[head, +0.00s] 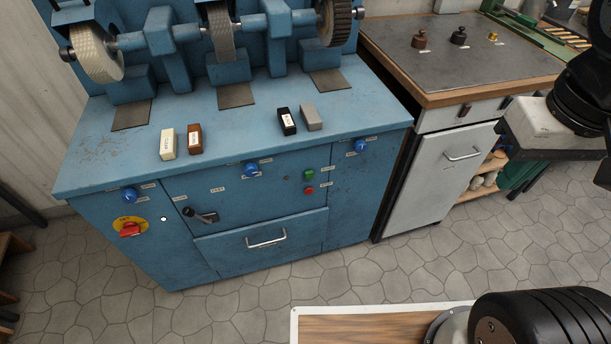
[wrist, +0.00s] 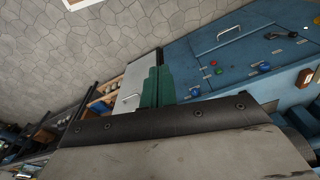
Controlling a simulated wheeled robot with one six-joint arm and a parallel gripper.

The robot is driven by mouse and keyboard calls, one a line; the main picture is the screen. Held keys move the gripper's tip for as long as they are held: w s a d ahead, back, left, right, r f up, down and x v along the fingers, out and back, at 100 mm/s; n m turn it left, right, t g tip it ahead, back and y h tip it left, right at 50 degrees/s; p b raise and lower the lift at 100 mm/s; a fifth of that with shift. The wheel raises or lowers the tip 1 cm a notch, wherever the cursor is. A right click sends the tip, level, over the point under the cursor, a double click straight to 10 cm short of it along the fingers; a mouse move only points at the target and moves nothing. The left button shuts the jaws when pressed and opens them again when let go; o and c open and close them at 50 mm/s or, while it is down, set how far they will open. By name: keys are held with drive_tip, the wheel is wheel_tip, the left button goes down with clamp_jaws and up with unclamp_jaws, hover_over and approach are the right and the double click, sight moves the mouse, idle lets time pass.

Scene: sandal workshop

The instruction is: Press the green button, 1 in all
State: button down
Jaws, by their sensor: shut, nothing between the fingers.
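The green button (head: 309,174) is a small round push button on the blue front of the grinding machine, just above a red button (head: 309,190). In the wrist view the green button (wrist: 219,71) shows small, with the red button next to it. Nothing covers it in either view. My gripper (head: 516,178) is at the right of the head view, well to the right of the button and apart from it. In the wrist view its green fingers (wrist: 157,78) lie together, shut and empty, in front of the grey cabinet.
The blue machine (head: 240,120) carries grinding wheels and small blocks on top. Its front has blue knobs (head: 360,146), a red rotary switch (head: 130,229), a black lever (head: 202,215) and a drawer handle (head: 267,240). A grey cabinet (head: 430,190) stands right. Stone floor in front is free.

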sight(309, 174)
drive_tip(key=w+a+f+n+h, duration=0.2)
drive_tip(key=w+f+n+h, duration=0.5)
drive_tip(key=w, duration=0.3)
drive_tip(key=w+a+f+n+h, duration=0.2)
drive_tip(key=w+f+n+h, duration=0.3)
drive_tip(key=w+f+n, duration=0.35)
drive_tip(key=w+a+f+n+t+y, duration=0.1)
drive_tip(key=a+f+n+t+y, duration=0.1)
drive_tip(key=a+f+n+t, duration=0.4)
drive_tip(key=w+a+f+n+t+y, duration=0.1)
drive_tip(key=a+f+n+t+y, duration=0.2)
drive_tip(key=a+f+n, duration=0.9)
wheel_tip(309, 174, down, 7)
drive_tip(key=n+t, duration=0.2)
drive_tip(key=shift+w+a+n+t, duration=0.15)
drive_tip(key=shift+w+n+t, duration=0.2)
drive_tip(key=shift+t, duration=0.05)
drive_tip(key=w+a, duration=0.2)
drive_tip(key=w, duration=0.6)
drive_tip(key=shift+w+a, duration=0.2)
drive_tip(key=shift+w, duration=0.05)
drive_tip(key=shift+w+r, duration=0.1)
drive_tip(key=shift+w, duration=0.05)
